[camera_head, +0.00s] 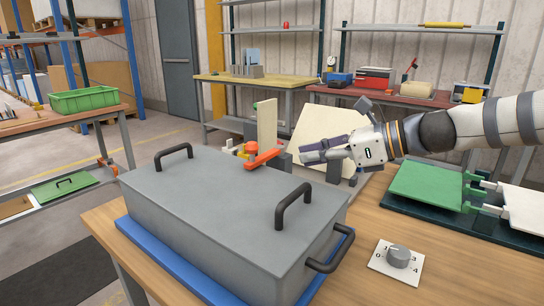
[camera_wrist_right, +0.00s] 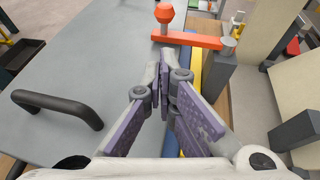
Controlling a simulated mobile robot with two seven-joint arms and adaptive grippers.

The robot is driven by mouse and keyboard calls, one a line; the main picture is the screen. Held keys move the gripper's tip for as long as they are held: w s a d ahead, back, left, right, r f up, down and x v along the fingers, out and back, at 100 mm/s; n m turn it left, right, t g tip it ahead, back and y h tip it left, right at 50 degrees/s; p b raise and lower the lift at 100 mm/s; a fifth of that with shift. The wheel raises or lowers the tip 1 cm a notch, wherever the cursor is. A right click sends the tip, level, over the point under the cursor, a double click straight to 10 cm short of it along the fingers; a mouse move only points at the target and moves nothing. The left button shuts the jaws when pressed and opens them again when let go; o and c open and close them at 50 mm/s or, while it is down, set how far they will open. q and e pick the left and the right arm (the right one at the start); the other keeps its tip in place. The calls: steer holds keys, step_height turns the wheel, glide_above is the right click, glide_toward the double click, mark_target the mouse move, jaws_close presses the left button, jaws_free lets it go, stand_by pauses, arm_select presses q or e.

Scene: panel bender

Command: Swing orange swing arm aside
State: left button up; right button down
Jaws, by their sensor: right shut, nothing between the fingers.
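My right gripper (camera_head: 303,153) is shut and empty, to the right of the bar. Its fingers (camera_wrist_right: 166,72) look apart from the bar in the wrist view. My left gripper is not in view.
The grey lidded box (camera_head: 225,218) with black handles sits on a blue base on the wooden table (camera_head: 455,262). A numbered dial (camera_head: 398,254) lies at the front right. A green panel (camera_head: 427,188) and a tilted cream board (camera_head: 328,134) stand near my right arm.

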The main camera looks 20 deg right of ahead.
mark_target(294, 178)
steer(key=w+a+f, duration=0.1)
steer(key=w+a+f+b, duration=0.1)
steer(key=f, duration=0.1)
steer(key=shift+w+a+f, duration=0.2)
steer(key=shift+w+a, duration=0.15)
steer(key=shift+a, duration=0.05)
steer(key=w+a, duration=0.1)
steer(key=w+a+r, duration=0.1)
steer(key=a, duration=0.1)
steer(key=shift+w, duration=0.25)
steer(key=shift+w+a+r, duration=0.3)
steer(key=shift+a, duration=0.05)
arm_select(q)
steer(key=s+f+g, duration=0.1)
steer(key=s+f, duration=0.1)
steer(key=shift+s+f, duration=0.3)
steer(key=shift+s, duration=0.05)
